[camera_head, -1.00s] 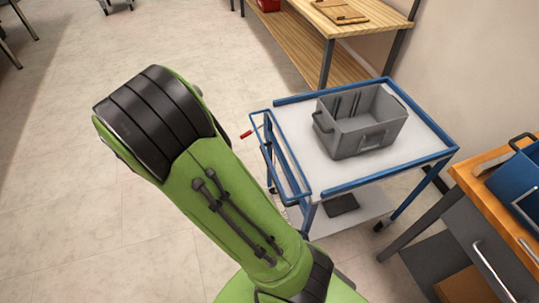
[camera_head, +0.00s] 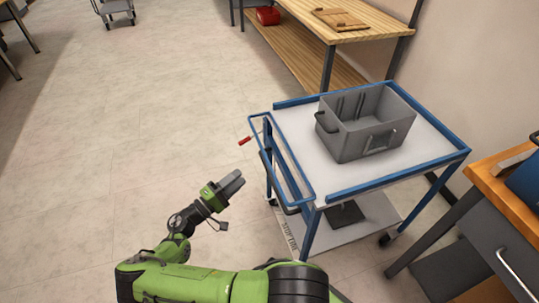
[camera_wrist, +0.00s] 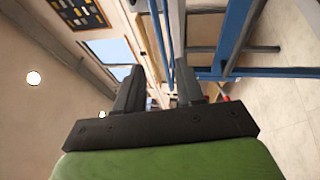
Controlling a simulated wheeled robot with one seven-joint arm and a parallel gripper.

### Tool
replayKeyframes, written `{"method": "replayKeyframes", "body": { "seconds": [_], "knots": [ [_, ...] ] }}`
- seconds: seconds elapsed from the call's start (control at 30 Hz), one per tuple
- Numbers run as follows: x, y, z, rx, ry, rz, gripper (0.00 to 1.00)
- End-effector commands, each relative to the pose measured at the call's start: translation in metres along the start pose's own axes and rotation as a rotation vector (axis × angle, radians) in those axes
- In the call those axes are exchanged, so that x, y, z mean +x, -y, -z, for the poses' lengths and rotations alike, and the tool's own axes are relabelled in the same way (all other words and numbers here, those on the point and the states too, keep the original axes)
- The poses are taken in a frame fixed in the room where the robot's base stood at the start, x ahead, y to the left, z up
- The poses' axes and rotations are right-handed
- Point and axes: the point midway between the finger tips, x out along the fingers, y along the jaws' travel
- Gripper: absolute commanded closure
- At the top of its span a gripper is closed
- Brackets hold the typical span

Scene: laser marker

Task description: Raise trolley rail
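The trolley (camera_head: 300,130) has a white top and blue edging. At its left end a blue rail frame (camera_head: 292,172) sits at the side of the top; I cannot tell its exact tilt. A small red-handled lever (camera_head: 244,141) sticks out by its far corner. My gripper (camera_head: 236,182) is left of the trolley, apart from the rail, with its fingers pointing toward the trolley side. In the wrist view my gripper's dark fingers (camera_wrist: 158,90) stand apart with nothing between them. Blue trolley bars (camera_wrist: 236,30) show beyond them on the right.
A grey open bin (camera_head: 365,125) stands on the trolley top. A dark flat object (camera_head: 345,214) lies on its lower shelf. A wooden bench (camera_head: 325,75) is behind, and an orange-topped workbench (camera_head: 495,180) is close on the right.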

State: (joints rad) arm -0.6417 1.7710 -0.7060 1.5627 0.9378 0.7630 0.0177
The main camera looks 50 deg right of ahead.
Motion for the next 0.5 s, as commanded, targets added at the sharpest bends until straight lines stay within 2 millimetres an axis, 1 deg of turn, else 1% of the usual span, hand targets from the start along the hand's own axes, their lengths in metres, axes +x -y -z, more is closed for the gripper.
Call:
{"method": "replayKeyframes", "body": {
  "seconds": [0.03,0.3,0.4,0.5],
  "knots": [
    [0.011,0.0,-0.001,-0.002,0.007,0.0,0.62],
    [0.08,0.002,-0.002,-0.003,0.008,0.003,0.62],
    [0.104,0.002,-0.002,-0.002,0.008,0.003,0.62],
    [0.124,0.002,-0.002,-0.002,0.007,0.004,0.62]
  ]
}}
